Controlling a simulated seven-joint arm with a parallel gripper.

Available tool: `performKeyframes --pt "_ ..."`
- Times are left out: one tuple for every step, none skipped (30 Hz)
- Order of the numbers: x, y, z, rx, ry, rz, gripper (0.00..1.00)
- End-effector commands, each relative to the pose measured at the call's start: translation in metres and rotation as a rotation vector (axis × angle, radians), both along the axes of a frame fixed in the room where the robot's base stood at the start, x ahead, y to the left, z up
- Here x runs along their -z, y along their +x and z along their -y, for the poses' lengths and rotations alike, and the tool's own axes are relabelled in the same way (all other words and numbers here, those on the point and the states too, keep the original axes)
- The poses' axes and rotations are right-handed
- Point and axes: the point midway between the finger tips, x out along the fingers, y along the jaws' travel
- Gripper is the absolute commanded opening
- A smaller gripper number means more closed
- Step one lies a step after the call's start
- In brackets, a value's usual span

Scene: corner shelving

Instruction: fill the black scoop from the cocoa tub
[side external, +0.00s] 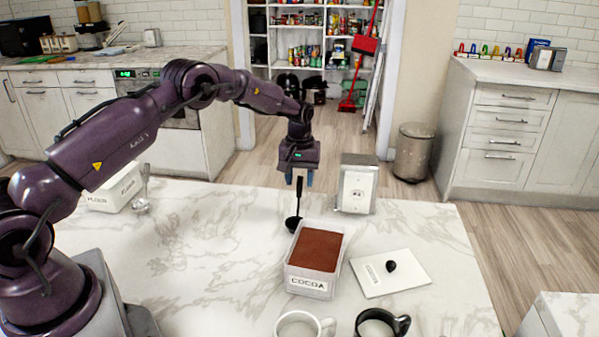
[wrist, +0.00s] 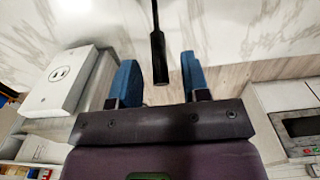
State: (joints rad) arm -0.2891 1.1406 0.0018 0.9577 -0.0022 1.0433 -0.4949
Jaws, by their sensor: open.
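The black scoop (side external: 293,223) rests on the marble counter behind the cocoa tub, its long handle standing up. My gripper (side external: 299,181) is above the scoop, pointing down, with its blue fingers around the handle's upper end. In the wrist view, the black handle (wrist: 159,55) lies between the two spread fingers, with a gap on each side. My gripper is open. The scoop's bowl is out of the wrist view. The white cocoa tub (side external: 309,284) is uncovered and holds brown cocoa powder (side external: 318,249).
A white lid with a black knob (side external: 376,283) lies right of the tub. A metal-framed outlet box (side external: 357,190) stands close to my gripper's right; it also shows in the wrist view (wrist: 60,84). Two mugs (side external: 298,325) (side external: 380,325) are at the front. A flour tub (side external: 115,191) is left.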

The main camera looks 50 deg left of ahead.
Motion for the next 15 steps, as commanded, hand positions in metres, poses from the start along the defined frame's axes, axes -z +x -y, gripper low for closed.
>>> performKeyframes --pt "0.0001 0.0001 0.0000 0.000 0.000 0.000 0.43" --pt "0.0001 0.0001 0.0000 0.000 0.000 0.000 0.43" --pt "0.0000 0.0001 0.0000 0.000 0.001 0.001 0.43" --pt "0.0000 0.0001 0.0000 0.000 0.000 0.000 0.43" --pt "0.0000 0.0001 -0.0001 0.000 0.000 0.000 0.43" --pt "0.0000 0.0001 -0.0001 0.000 0.000 0.000 0.38" --pt "0.0000 0.0001 -0.0001 0.000 0.000 0.000 0.31" --pt "0.0000 0.0001 -0.0001 0.000 0.000 0.000 0.24" --pt "0.0000 0.0001 -0.0001 0.000 0.000 0.000 0.15" --pt "-0.0001 0.0001 -0.0001 0.000 0.000 0.000 0.08" --pt "-0.0001 0.0001 -0.0001 0.000 0.000 0.000 0.01" --pt "-0.0001 0.0001 -0.0001 0.000 0.000 0.000 0.00" --pt "-0.0001 0.0001 -0.0001 0.000 0.000 0.000 0.00" --pt "-0.0005 0.0002 -0.0001 0.000 0.001 0.001 0.00" --pt "-0.0006 0.0002 -0.0001 0.000 0.001 0.001 0.00"
